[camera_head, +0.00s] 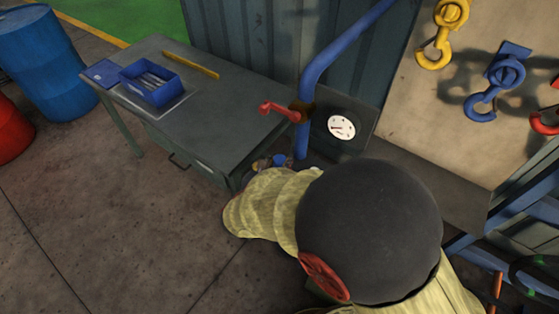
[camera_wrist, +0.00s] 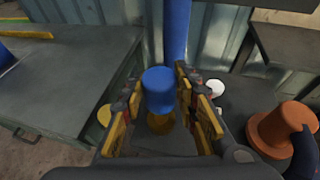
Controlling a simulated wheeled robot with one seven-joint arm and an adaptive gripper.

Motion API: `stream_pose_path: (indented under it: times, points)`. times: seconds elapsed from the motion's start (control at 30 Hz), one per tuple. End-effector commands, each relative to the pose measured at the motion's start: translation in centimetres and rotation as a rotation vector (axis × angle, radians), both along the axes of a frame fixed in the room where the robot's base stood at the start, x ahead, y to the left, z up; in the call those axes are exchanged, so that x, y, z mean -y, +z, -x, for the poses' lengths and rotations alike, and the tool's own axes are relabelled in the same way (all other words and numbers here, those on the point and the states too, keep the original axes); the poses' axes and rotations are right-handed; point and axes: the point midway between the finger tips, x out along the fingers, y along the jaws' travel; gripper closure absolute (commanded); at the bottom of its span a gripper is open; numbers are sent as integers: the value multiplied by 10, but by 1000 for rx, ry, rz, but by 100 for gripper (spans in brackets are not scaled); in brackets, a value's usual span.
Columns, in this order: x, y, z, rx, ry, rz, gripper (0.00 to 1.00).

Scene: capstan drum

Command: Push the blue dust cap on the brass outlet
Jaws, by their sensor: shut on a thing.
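The blue dust cap (camera_wrist: 158,82) is between the two yellow-padded fingers of my gripper (camera_wrist: 160,98), which is shut on it. A round brass part (camera_wrist: 161,123) shows directly below the cap in the wrist view and looks like the outlet. I cannot tell whether cap and brass touch or how far the cap is seated. In the head view, a small blue piece (camera_head: 279,160) and a bit of brass (camera_head: 262,164) show at the foot of the blue pipe, by the bench corner. My sleeved arm hides most of my gripper there.
A blue pipe (camera_head: 313,72) with a red lever (camera_head: 279,108) rises close behind. A white gauge (camera_head: 341,127) is to its right. A grey bench (camera_head: 205,115) with a blue tray (camera_head: 152,84) stands at left. An orange flanged part (camera_wrist: 272,128) is right of my gripper.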

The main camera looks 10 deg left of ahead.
Motion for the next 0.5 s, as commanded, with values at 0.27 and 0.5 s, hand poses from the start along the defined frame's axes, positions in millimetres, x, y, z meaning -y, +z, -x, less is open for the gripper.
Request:
stream_pose_path:
  times: [0.27,0.5]
  points:
    - [0,-14,0,0,0,0,87]
    - [0,-25,0,0,0,0,87]
